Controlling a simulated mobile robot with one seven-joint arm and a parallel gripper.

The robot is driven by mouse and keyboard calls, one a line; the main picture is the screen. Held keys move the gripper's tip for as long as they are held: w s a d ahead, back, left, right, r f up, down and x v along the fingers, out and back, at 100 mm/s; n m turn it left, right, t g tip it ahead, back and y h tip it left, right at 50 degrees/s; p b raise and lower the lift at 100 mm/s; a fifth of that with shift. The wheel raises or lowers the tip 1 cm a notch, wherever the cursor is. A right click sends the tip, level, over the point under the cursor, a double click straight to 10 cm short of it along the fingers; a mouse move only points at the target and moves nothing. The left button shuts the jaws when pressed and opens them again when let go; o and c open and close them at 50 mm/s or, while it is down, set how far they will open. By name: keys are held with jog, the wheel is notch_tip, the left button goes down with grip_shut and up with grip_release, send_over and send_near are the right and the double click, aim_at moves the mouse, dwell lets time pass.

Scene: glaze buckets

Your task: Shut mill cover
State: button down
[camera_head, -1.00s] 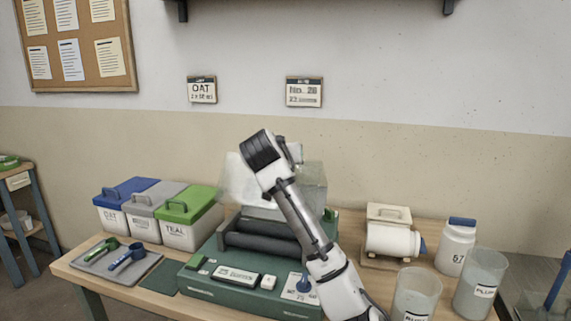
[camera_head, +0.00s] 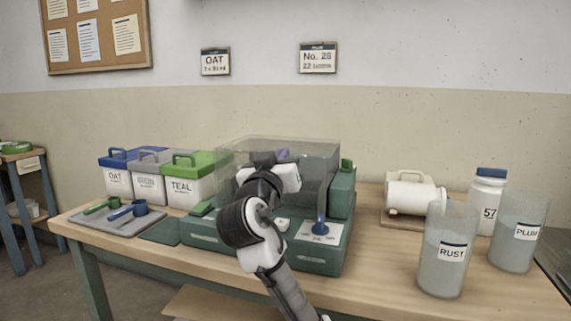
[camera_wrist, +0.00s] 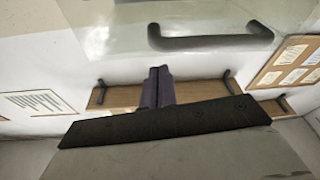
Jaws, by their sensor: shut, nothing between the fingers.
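The mill is a green machine (camera_head: 318,256) on the table, with a dial on its front panel. The cover's dark bar handle (camera_wrist: 210,42) shows on the clear panel in the wrist view. My gripper's purple fingers (camera_wrist: 157,72) are shut together and empty, apart from the handle in that picture. In the head view my gripper (camera_head: 284,155) is mostly hidden by my wrist, in front of the cover.
Lidded buckets (camera_head: 190,185) stand left of the mill, behind a grey tray (camera_head: 112,222) with scoops. To the right are a small jar on a stand (camera_head: 408,196), a blue-capped bottle (camera_head: 487,205) and clear RUST (camera_head: 448,260) and PLUM (camera_head: 516,238) containers.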

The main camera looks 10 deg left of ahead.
jog(key=shift+s+a+f+t+b, duration=0.1)
jog(key=shift+s+f+t+b, duration=0.2)
jog(key=shift+f+b, duration=0.3)
jog(key=shift+s+a+f+t+b, duration=0.15)
jog(key=shift+s+f+b, duration=0.1)
jog(key=shift+f+b, duration=0.3)
jog(key=shift+s+d+f+t+b, duration=0.1)
jog(key=shift+s+f+t+b, duration=0.2)
jog(key=shift+f+b, duration=0.3)
